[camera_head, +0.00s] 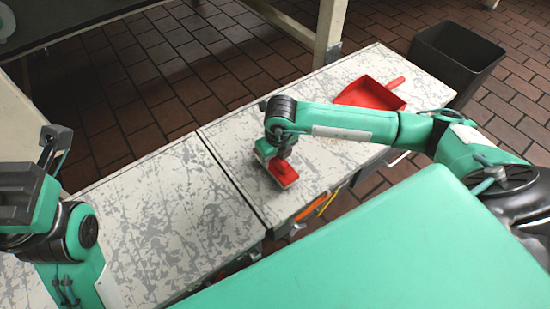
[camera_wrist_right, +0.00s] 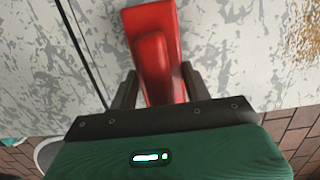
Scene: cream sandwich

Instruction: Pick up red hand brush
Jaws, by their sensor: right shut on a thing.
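The red hand brush (camera_head: 288,175) is at the near part of the right-hand worktop, below my right gripper (camera_head: 276,161). In the right wrist view the red brush (camera_wrist_right: 152,45) runs up from between the two dark fingers of my right gripper (camera_wrist_right: 158,88), which is shut on it. I cannot tell whether the brush touches the worktop or is slightly above it.
A red dustpan (camera_head: 368,95) lies at the far right of the right-hand worktop (camera_head: 240,115). The left-hand worktop (camera_head: 165,210) is bare. A dark bin (camera_head: 457,55) stands beyond the right end. An orange and a yellow item (camera_head: 315,207) show below the front edge.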

